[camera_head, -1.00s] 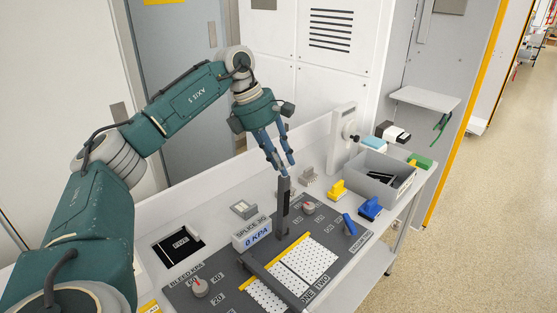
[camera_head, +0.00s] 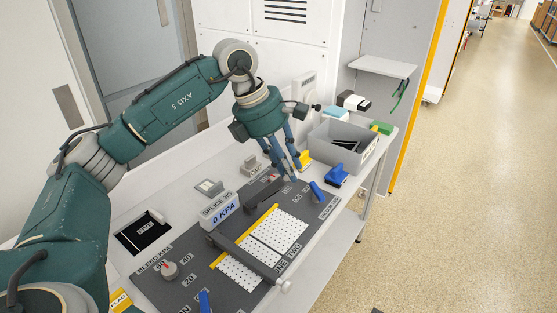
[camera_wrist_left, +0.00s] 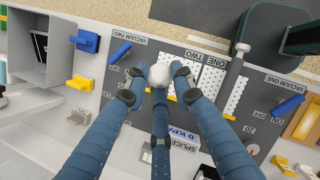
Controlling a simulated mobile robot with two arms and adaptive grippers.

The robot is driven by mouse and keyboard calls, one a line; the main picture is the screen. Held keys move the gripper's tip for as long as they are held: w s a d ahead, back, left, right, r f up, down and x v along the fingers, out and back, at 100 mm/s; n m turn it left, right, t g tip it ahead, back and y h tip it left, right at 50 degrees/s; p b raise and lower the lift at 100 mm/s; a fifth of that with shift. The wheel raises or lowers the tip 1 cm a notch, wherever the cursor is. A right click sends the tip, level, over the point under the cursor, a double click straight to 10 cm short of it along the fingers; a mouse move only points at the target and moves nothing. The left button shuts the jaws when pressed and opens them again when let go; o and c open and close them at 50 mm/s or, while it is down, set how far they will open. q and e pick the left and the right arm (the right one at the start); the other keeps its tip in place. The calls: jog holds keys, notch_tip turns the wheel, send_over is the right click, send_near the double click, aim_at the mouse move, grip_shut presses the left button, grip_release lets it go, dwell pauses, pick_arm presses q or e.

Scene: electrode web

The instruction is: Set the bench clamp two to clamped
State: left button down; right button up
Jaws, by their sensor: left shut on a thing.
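Bench clamp two is a dark bar (camera_head: 264,196) at the far side of the perforated plates (camera_head: 286,230). It leans low toward the right, with its outer end at my left gripper. My left gripper (camera_head: 293,174) is shut on the light round knob at that end. In the left wrist view the knob (camera_wrist_left: 160,75) sits between the fingers of the gripper (camera_wrist_left: 160,82), which hide much of the bar behind. The other clamp bar (camera_head: 240,254) lies across the plates, with a white knob (camera_head: 285,286). My right gripper is not in view.
A blue lever (camera_head: 317,191) stands close right of the gripper. A blue block (camera_head: 337,176), a yellow block (camera_head: 304,157) and a grey bin (camera_head: 352,164) are beyond it. The splice display (camera_head: 220,212) reads 0 KPA. The floor to the right is clear.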

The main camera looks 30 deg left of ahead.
pick_arm(q)
jog(key=shift+d, duration=0.4)
jog(key=shift+w+r, duration=0.1)
jog(key=c, duration=1.4)
grip_release()
jog(key=shift+d, duration=0.2)
jog(key=shift+a, duration=0.2)
jog(key=v, duration=1.1)
jog(key=shift+r, duration=0.4)
